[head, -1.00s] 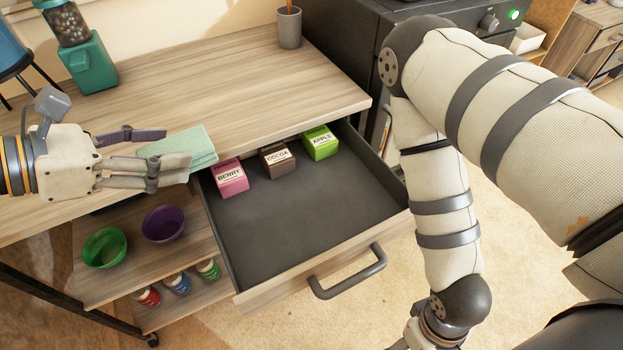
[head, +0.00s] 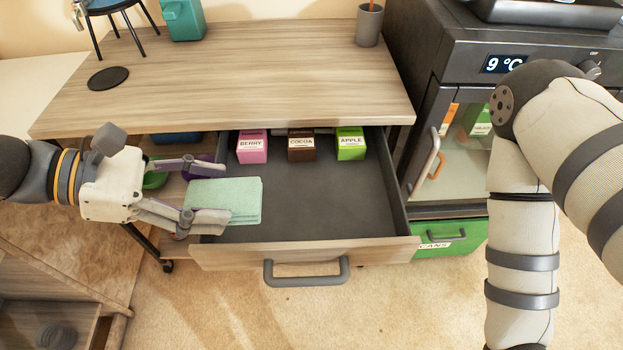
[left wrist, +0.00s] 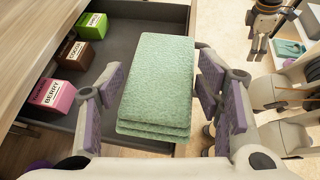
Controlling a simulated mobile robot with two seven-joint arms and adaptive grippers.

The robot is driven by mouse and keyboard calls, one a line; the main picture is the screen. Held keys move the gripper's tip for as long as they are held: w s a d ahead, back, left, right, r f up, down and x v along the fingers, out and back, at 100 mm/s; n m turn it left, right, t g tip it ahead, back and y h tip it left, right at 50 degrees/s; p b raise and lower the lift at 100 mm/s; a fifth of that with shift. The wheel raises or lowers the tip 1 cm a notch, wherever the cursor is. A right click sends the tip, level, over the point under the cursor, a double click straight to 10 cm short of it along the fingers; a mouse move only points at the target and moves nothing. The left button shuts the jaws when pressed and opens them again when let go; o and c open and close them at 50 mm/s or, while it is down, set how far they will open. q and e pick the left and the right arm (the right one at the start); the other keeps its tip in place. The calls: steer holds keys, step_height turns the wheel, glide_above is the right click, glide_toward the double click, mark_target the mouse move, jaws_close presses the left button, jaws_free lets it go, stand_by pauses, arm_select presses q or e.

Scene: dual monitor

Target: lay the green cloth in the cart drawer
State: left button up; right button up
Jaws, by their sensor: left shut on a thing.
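The green cloth (head: 230,192) is a folded, pale green stack of layers. My left gripper (head: 207,190) is shut on it and holds it above the left part of the open cart drawer (head: 325,208), overlapping the drawer's left wall in the head view. In the left wrist view, the cloth (left wrist: 158,75) lies between the purple-padded fingers, with the dark drawer floor below it. My right arm stands at the right in the head view, its gripper out of frame. What looks like my right gripper (left wrist: 257,45) shows small in the left wrist view; its opening is unclear.
Berry (head: 252,147), cocoa (head: 301,146) and apple (head: 350,144) boxes stand along the drawer's back. The drawer's middle and front are clear. The cart top (head: 240,75) is above and behind. A dark appliance (head: 440,60) stands to the right.

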arm_select(q)
steer(key=w+d+f+b, duration=0.2)
steer(key=w+d+f, duration=0.25)
steer(key=d, duration=0.25)
steer(key=b, duration=0.2)
glide_above(297, 212)
steer(key=f, duration=0.5)
steer(key=shift+s+a, duration=0.15)
steer(key=shift+a, duration=0.15)
steer(key=shift+w+d+f, duration=0.1)
steer(key=shift+d+f, duration=0.05)
steer(key=shift+f, duration=0.75)
steer(key=shift+w+d+f, duration=0.1)
steer(key=shift+d+f, duration=0.05)
steer(key=shift+f, duration=0.75)
arm_select(e)
steer(key=s+f+g, duration=0.2)
steer(key=s+f, duration=0.3)
steer(key=shift+s+f, duration=0.15)
steer(key=shift+f, duration=0.15)
arm_select(q)
steer(key=shift+f+b, duration=0.15)
steer(key=shift+b, duration=0.15)
steer(key=o, duration=1)
steer(key=shift+o, duration=0.3)
